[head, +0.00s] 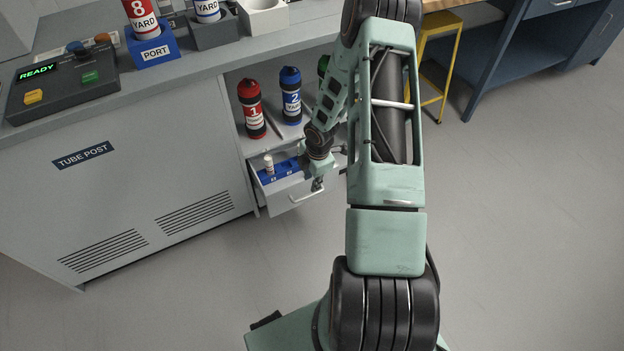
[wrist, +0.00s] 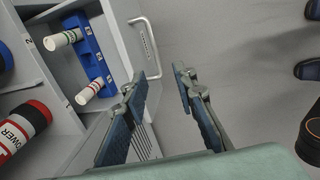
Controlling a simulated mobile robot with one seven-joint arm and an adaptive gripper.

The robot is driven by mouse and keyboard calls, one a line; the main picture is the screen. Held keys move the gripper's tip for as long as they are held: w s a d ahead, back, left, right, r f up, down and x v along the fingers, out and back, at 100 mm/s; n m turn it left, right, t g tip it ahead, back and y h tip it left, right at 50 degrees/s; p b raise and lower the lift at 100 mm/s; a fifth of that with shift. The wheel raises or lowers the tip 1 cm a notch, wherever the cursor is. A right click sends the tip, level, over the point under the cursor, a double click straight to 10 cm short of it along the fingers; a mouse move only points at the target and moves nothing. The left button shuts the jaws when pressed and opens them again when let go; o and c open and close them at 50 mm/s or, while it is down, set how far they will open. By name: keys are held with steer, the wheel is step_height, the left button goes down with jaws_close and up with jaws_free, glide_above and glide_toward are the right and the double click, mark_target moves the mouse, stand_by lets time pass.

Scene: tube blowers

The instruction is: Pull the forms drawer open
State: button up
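The light grey drawer (head: 290,196) under the counter stands pulled out, its inside showing in the head view. Its front (wrist: 127,38) and pale bar handle (wrist: 150,45) show in the wrist view; the handle also shows in the head view (head: 308,194). A label beside the handle is too small to read. My gripper (wrist: 161,78) is open with a clear gap between its fingers. The handle's lower end is close to the left fingertip; I cannot tell if they touch. In the head view my gripper (head: 318,184) is at the drawer front, partly hidden by my wrist.
The drawer holds a blue rack (wrist: 92,55) with white vials (wrist: 63,39). Red (head: 251,108) and blue (head: 290,95) canisters stand on the shelf above. A control box (head: 62,82) and a blue port stand (head: 153,50) sit on the counter. The floor before the drawer is clear.

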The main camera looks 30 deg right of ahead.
step_height(320, 180, up, 12)
steer(key=s, duration=0.2)
steer(key=shift+s+f, duration=0.1)
stand_by(0.3)
